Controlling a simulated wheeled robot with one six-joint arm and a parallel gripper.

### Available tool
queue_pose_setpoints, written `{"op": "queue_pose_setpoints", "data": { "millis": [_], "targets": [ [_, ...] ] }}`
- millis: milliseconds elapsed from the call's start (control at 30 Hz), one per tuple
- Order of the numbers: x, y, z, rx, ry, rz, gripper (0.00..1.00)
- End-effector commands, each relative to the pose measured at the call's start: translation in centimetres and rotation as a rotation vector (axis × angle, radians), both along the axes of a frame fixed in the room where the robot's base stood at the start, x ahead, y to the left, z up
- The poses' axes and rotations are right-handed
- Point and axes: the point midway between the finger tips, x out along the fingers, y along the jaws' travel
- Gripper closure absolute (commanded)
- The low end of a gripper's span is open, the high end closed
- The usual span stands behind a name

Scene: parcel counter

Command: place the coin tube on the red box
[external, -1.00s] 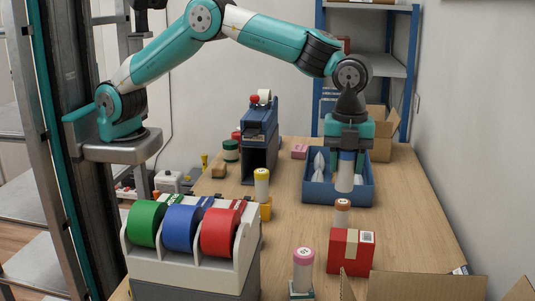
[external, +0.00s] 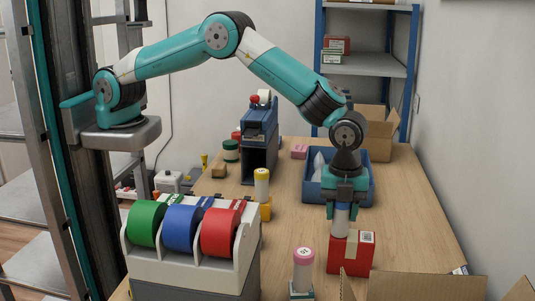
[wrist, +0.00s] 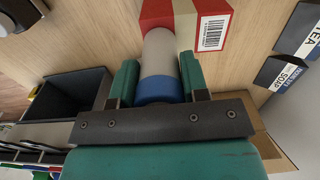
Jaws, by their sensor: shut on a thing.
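My gripper (external: 345,205) points down and is shut on a coin tube with a pale body (external: 340,222). In the wrist view the tube (wrist: 160,55) has a blue cap (wrist: 160,90) near the palm and sits between both fingers. The red box (external: 364,255), with a tan tape strip and a white barcode label, stands on the counter. The tube's lower end is at the box's top edge in the external view; I cannot tell whether they touch. In the wrist view the red box (wrist: 155,14) lies just beyond the tube's far end, partly overlapped by it.
A pink-capped tube (external: 303,270) stands left of the red box and a yellow-capped tube (external: 262,185) farther back. A blue bin (external: 312,192) is behind my gripper. A tape dispenser (external: 190,265) and open cardboard box (external: 425,286) are in front.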

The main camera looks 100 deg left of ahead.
Motion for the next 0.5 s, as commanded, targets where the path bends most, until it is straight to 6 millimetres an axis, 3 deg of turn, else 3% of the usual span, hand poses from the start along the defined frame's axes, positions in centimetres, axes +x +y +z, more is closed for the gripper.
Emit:
{"op": "queue_pose_setpoints", "data": {
  "millis": [67,100,200,500],
  "targets": [
    [0.02,-0.01,-0.33,0.000,0.000,0.000,0.87],
    [0.01,0.00,-0.30,0.000,0.000,0.000,0.54],
    [0.00,0.00,-0.23,0.000,0.000,0.000,0.33],
    [0.01,-0.01,0.08,0.000,0.000,0.000,0.33]
  ]
}}
